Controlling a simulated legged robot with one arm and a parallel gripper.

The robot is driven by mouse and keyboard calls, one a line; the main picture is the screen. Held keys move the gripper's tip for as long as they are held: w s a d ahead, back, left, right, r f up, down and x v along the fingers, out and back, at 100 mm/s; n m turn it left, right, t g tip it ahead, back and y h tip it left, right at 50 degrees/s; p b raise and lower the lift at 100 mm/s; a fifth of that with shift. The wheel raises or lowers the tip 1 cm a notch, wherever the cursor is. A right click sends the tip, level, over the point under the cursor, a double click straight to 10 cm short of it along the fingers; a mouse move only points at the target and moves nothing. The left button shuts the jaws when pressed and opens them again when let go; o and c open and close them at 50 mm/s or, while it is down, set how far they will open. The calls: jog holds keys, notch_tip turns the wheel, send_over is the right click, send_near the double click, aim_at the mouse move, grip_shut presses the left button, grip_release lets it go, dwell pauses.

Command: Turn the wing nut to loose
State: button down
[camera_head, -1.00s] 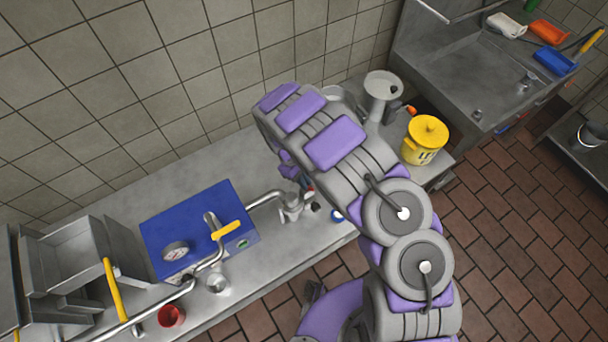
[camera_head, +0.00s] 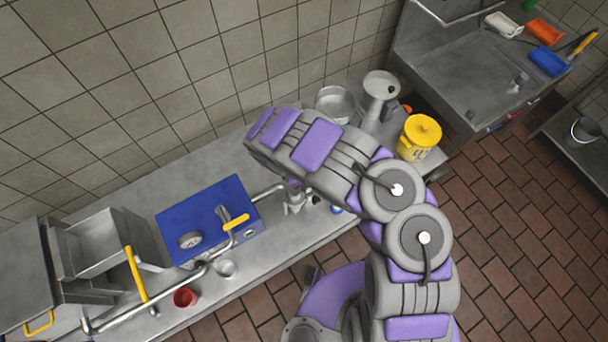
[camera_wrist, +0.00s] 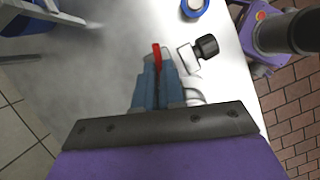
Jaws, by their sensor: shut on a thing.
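In the wrist view my gripper (camera_wrist: 160,66) is shut, its two blue-grey fingers close together. A thin red piece (camera_wrist: 156,50), which I take for the wing nut, shows between the fingers and sticks out past their tips. Just right of the fingertips is a pale metal fitting (camera_wrist: 187,58) with a black knob (camera_wrist: 207,45). In the head view the metal valve fitting (camera_head: 295,202) stands at the right end of a pipe. My arm hides most of the gripper there, and the red piece cannot be made out.
A blue box (camera_head: 190,215) with a gauge and a yellow-handled valve (camera_head: 236,221) stands on the steel counter (camera_head: 120,195). A red cup (camera_head: 185,297), a metal cup (camera_head: 225,269), trays and pipes are at left. A yellow bucket (camera_head: 419,137) and a sink (camera_head: 470,75) are at right.

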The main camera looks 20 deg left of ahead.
jog(key=shift+d+n+p, duration=0.15)
jog(key=shift+n+p, duration=0.15)
jog(key=shift+n, duration=0.3)
jog(key=c, duration=1.2)
grip_release()
jog(key=shift+w+f, duration=0.1)
jog(key=shift+c, duration=0.2)
jog(key=p+v, duration=0.2)
jog(key=v, duration=1.5)
jog(key=shift+s+d, duration=0.3)
